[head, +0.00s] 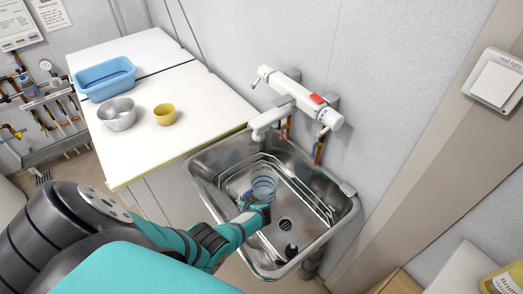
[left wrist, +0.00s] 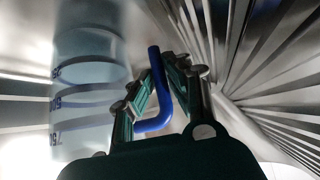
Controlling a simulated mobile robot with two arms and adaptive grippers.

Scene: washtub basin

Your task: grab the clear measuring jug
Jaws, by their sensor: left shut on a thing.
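The clear measuring jug (head: 265,186), bluish with dark ring markings, is inside the steel sink basin (head: 205,172). My left gripper (head: 257,204) reaches down into the basin at the jug's near side. In the left wrist view the jug's clear body (left wrist: 85,95) fills the left part, with blue graduation lines. Its blue handle (left wrist: 158,90) passes between the two fingers of my left gripper (left wrist: 178,65), which is shut on it. Whether the jug touches the basin floor is unclear. My right gripper is not in view.
A white counter (head: 190,110) left of the sink holds a blue tub (head: 104,80), a metal bowl (head: 117,116) and a yellow cup (head: 165,114). A white tap unit (head: 300,100) overhangs the sink's back edge. The basin's right part is free around the drain (head: 285,224).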

